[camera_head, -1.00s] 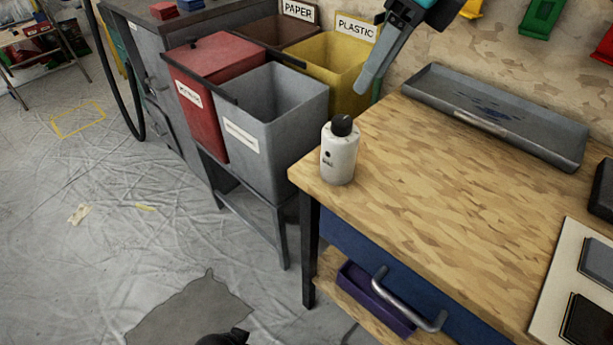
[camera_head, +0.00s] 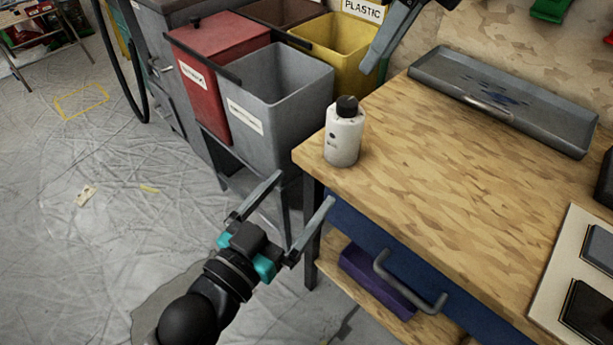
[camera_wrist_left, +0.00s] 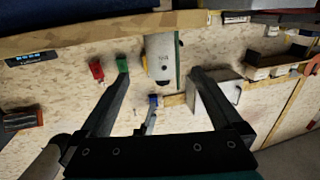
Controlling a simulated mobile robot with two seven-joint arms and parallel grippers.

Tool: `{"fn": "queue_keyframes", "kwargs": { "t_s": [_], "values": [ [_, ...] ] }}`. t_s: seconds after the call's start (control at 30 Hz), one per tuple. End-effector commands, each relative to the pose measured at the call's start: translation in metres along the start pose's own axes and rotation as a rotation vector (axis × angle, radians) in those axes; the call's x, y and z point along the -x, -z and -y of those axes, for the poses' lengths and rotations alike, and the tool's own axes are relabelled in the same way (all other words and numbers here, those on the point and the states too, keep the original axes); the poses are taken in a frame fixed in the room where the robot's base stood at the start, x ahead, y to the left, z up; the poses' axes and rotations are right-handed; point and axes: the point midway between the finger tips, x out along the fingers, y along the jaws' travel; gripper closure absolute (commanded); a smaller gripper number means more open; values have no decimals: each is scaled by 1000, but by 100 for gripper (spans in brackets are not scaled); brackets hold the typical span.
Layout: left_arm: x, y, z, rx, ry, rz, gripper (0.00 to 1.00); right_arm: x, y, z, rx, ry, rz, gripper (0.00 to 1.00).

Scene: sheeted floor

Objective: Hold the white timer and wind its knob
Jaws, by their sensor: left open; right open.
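The white timer (camera_head: 344,139) is a bottle-shaped body with a black knob (camera_head: 347,106) on top. It stands upright on the wooden workbench (camera_head: 440,180), near its left corner. My left gripper (camera_head: 304,187) is open and empty, in front of the bench edge, lower left of the timer and apart from it. In the left wrist view the timer (camera_wrist_left: 163,57) appears upside down, beyond and between the open fingers (camera_wrist_left: 160,82). My right gripper (camera_head: 390,38) is only partly in view at the top, above the back of the bench; one grey finger shows clearly.
A grey bin (camera_head: 277,95), red bin (camera_head: 215,65) and yellow bin (camera_head: 340,50) stand left of the bench. A grey metal tray (camera_head: 500,108) lies at the back. A drawer handle (camera_head: 405,285) sticks out in front.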

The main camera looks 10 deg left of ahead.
Motion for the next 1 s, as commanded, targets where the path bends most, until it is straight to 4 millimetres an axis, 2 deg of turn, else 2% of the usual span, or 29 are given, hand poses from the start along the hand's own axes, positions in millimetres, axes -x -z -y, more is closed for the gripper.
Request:
{"fn": "queue_keyframes", "kwargs": {
  "t_s": [0.17,0.8,1.0],
  "values": [
    [-16,2,0,0,1,-8,0,0,0,0,0,0,0,50],
    [-118,2,0,1,1,-4,0,0,0,0,0,0,0,50],
    [-141,1,0,1,1,-3,0,0,0,0,0,0,0,50]
  ]
}}
